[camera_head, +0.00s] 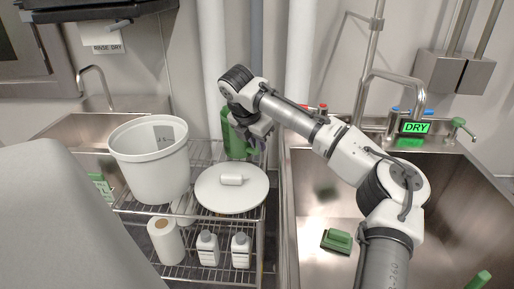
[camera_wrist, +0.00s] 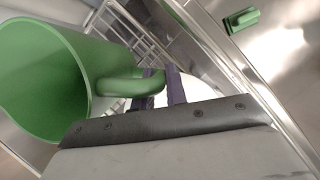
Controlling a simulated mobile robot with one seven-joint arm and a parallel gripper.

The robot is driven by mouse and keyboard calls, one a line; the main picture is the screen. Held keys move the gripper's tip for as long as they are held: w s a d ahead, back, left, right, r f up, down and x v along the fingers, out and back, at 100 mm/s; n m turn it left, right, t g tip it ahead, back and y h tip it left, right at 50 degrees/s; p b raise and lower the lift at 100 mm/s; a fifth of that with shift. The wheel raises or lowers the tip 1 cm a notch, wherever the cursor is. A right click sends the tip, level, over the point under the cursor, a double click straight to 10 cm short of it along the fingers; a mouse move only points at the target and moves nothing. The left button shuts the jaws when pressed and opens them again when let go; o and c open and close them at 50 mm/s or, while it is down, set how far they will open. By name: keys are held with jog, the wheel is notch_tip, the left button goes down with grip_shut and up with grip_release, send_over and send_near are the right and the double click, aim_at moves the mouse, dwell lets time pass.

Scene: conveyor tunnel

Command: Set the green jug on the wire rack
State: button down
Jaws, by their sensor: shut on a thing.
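The green jug (camera_head: 232,143) is at the back right of the wire rack (camera_head: 147,207), behind the white lid, partly hidden by my wrist. In the wrist view the jug (camera_wrist: 45,80) fills the left side, with its open mouth and handle showing. My gripper (camera_wrist: 163,86) is shut on the jug's handle with its purple-tipped fingers. In the head view my gripper (camera_head: 257,143) is seen from the side. Whether the jug's base touches the rack is hidden.
A white bucket (camera_head: 150,165) and a white round lid (camera_head: 212,197) take up the rack's top. White bottles (camera_head: 207,250) and a paper roll (camera_head: 165,241) are on the lower shelf.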

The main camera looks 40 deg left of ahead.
jog(key=shift+f, duration=0.8)
jog(key=c, duration=1.4)
grip_release()
jog(key=shift+f, duration=0.1)
jog(key=v, duration=1.2)
jog(key=shift+p, duration=0.45)
jog(key=shift+w, duration=0.1)
